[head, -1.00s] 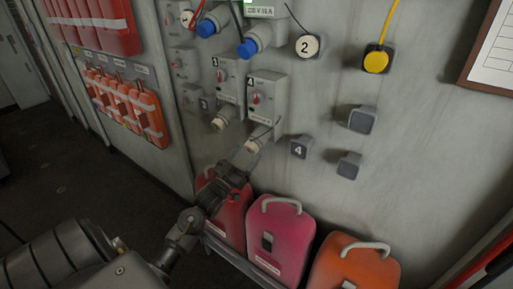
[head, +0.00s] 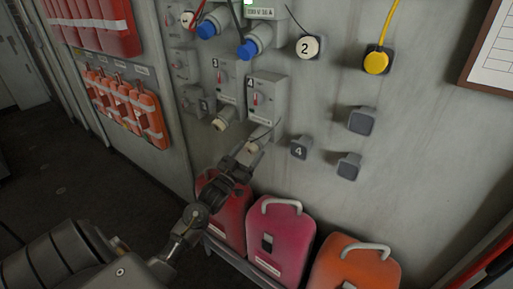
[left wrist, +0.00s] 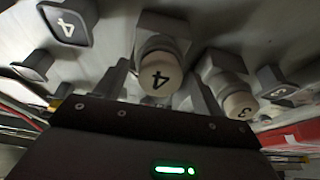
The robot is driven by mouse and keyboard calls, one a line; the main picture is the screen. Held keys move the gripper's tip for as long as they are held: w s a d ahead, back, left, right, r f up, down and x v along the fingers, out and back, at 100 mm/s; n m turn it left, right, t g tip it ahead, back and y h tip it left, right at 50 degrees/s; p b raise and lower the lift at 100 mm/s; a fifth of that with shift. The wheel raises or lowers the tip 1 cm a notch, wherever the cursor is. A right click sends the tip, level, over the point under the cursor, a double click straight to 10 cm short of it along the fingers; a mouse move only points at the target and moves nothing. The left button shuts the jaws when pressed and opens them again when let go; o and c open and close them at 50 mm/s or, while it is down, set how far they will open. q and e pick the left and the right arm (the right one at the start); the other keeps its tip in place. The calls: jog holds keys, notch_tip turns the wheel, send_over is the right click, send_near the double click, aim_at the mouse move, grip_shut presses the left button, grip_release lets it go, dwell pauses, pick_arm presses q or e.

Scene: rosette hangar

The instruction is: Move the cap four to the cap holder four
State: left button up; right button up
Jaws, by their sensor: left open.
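Cap four (left wrist: 160,75) is a beige round cap marked 4, on the grey socket below switch box 4; in the head view it is a small pale end (head: 253,147) partly hidden by my gripper. Cap holder four (head: 299,148) is a dark grey square block marked 4 on the wall, right of that socket, with no cap on it; it also shows at the top left of the left wrist view (left wrist: 68,25). My left gripper (head: 241,156) is open just in front of cap four, its fingers spread to either side; I cannot tell whether they touch it. My right gripper is out of view.
A neighbouring socket with cap three (left wrist: 240,103) is close beside. Empty dark holders (head: 349,166) are to the right. Pink (head: 281,243) and orange (head: 352,270) canisters stand below. The wall between the socket and cap holder four is clear apart from a thin cord.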

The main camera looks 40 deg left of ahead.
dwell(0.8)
pick_arm(q)
jog(key=c, duration=1.3)
jog(key=shift+s+f, duration=0.2)
jog(key=shift+s, duration=0.65)
jog(key=shift+p+v, duration=0.65)
jog(key=shift+v, duration=1.45)
jog(key=shift+f, duration=0.1)
